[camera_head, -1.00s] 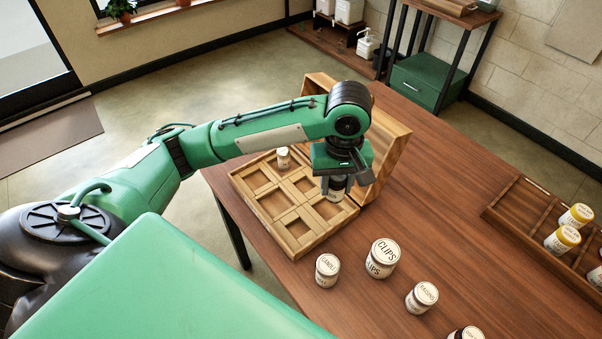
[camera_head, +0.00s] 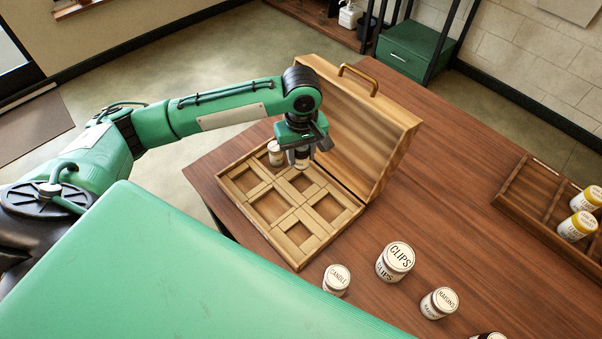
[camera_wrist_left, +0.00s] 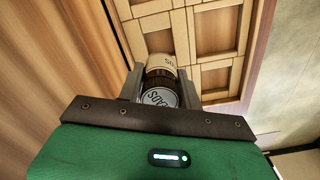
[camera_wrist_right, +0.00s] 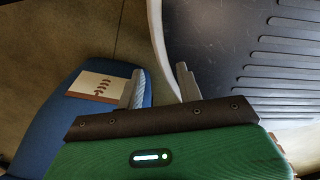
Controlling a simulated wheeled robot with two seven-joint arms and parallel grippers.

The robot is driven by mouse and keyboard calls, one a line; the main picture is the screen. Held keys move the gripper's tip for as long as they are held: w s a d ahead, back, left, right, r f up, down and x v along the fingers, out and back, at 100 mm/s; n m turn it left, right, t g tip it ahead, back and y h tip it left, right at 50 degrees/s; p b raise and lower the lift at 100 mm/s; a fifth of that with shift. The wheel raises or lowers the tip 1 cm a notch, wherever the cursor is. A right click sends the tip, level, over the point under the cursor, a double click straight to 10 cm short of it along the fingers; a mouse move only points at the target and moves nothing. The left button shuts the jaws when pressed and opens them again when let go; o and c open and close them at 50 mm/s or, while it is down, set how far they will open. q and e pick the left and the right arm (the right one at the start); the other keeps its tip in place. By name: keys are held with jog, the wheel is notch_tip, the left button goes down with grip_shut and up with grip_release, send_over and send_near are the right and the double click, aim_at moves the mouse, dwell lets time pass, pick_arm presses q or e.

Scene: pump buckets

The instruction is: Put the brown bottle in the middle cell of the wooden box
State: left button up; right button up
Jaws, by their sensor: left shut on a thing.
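The open wooden box (camera_head: 258,222) stands on the table, with square cells in two rows and its lid raised at the back right. My left gripper (camera_head: 302,150) is shut on the brown bottle (camera_wrist_left: 160,76), which has a pale label and a lettered white cap. The bottle is upright over the lid-side row, near the middle cell (camera_head: 303,182). The arm partly hides it in the head view, and its exact height above the box is unclear. My right gripper (camera_wrist_right: 160,88) is open and empty, away from the table.
The raised lid (camera_head: 385,140) is near my left gripper. White-lidded jars, including the CLIPS jar (camera_head: 395,262), stand in front. A wooden rack (camera_head: 532,205) with yellow-lidded jars is at the right.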

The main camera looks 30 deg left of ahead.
aim_at(301, 167)
pick_arm(q)
notch_tip(301, 167, down, 4)
jog(key=shift+f, duration=0.65)
notch_tip(301, 167, down, 3)
jog(key=shift+f, duration=0.2)
pick_arm(e)
jog(key=shift+a, duration=0.6)
pick_arm(q)
jog(key=shift+d, duration=0.1)
pick_arm(e)
jog(key=shift+d, duration=0.1)
pick_arm(q)
jog(key=shift+f, duration=0.1)
jog(key=o, duration=0.8)
jog(key=shift+o, duration=1.1)
pick_arm(e)
jog(key=shift+d+r, duration=0.1)
jog(key=shift+d, duration=0.3)
